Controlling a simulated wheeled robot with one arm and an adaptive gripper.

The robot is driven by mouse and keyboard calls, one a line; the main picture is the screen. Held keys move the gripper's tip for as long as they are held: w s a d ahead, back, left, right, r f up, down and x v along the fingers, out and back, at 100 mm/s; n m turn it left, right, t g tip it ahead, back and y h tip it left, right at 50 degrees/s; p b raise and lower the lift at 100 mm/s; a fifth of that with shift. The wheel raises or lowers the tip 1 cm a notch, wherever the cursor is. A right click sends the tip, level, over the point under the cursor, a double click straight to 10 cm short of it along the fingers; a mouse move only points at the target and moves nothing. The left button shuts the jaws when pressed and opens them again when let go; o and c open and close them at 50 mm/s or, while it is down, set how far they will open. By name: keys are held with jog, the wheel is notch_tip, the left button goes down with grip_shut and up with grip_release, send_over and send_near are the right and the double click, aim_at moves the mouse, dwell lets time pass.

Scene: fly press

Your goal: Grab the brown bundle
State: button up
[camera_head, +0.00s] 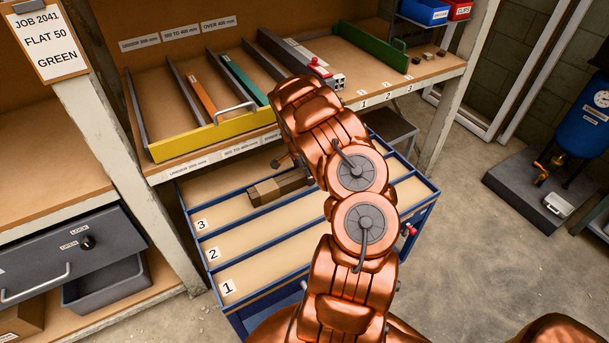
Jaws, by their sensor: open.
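A brown bundle (278,188), a short squared length with a lighter front end, lies toward the back of the blue-framed trolley (258,312). Its right end is partly hidden by my arm. My gripper (287,163) shows only in part, as dark pieces beside the copper arm, just above and behind the bundle. It is open, and the arm hides most of its fingers. I see no contact between it and the bundle.
Behind, a shelf bench holds a yellow-fronted tray (215,131) with orange and teal bars, and a green divider (372,47). A grey drawer (38,262) stands at left. A blue tank (585,125) stands at right. Trolley lanes 1 and 2 look empty where visible.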

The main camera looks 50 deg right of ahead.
grip_shut()
dwell(0.8)
